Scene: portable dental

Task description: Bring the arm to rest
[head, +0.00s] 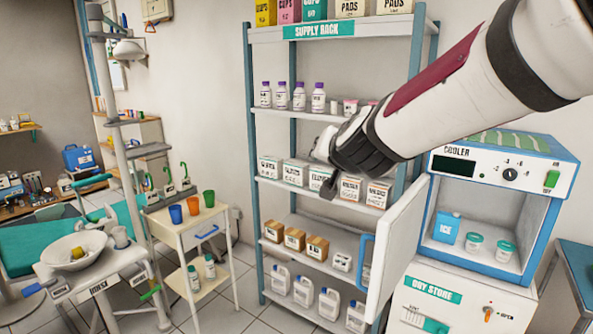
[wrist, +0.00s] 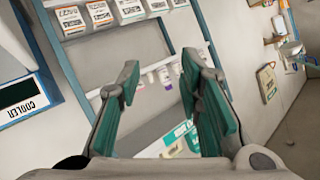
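My arm (head: 440,90) reaches in from the upper right in the head view.
The supply rack (head: 250,150) holds bottles and boxes. The cooler (head: 560,165) stands right, its white door (head: 400,235) swung open below my arm. A blue carton (head: 447,227) and two tubs are inside. A trolley (head: 190,225) with cups and a basin (head: 77,250) are left.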

